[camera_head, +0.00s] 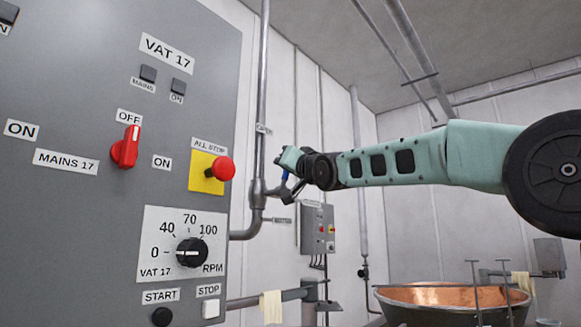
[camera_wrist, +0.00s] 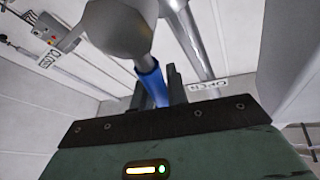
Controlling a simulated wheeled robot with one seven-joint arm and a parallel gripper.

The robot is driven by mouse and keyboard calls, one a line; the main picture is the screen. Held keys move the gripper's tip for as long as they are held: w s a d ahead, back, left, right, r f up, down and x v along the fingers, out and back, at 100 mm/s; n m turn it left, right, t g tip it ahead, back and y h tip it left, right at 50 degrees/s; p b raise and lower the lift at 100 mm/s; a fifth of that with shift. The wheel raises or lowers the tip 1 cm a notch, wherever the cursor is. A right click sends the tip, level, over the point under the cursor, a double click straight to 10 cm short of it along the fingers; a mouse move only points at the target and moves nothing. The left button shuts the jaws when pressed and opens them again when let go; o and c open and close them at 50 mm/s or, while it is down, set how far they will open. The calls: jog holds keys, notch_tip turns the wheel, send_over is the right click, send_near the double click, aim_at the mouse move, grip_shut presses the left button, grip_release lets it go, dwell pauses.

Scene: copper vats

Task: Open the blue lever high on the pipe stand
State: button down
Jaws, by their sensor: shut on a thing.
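The blue lever (camera_wrist: 152,84) is on a grey valve body (camera_wrist: 118,30) on the vertical pipe. In the wrist view its blue handle runs down between my gripper's fingers (camera_wrist: 158,88), which are shut on it. In the head view the blue lever (camera_head: 285,176) is a small strip beside my gripper (camera_head: 288,178), next to the valve (camera_head: 258,194) on the pipe (camera_head: 263,90). The lever's end is hidden by my gripper. An "OPEN" label (camera_wrist: 209,89) and a "CLOSED" label (camera_wrist: 49,58) show in the wrist view.
A grey control panel (camera_head: 60,90) with a red switch (camera_head: 126,147) and a red stop button (camera_head: 220,169) fills the left. A smaller control box (camera_head: 318,228) hangs on the wall behind. A copper vat (camera_head: 450,295) stands at lower right, below my arm.

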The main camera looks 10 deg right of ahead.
jog(key=shift+s+a+r+n+y, duration=0.1)
jog(key=shift+s+a+n+y, duration=0.3)
jog(key=shift+n, duration=0.5)
jog(key=shift+s+a+r+n+y, duration=0.15)
jog(key=shift+a+n+y, duration=0.2)
jog(key=shift+n+y, duration=0.4)
jog(key=shift+s+a+n+y, duration=0.3)
jog(key=shift+a+n+y, duration=0.1)
jog(key=shift+n, duration=0.65)
jog(key=c, duration=1.4)
grip_release()
jog(key=b+v, duration=0.5)
jog(key=v, duration=1.2)
jog(key=shift+s, duration=0.3)
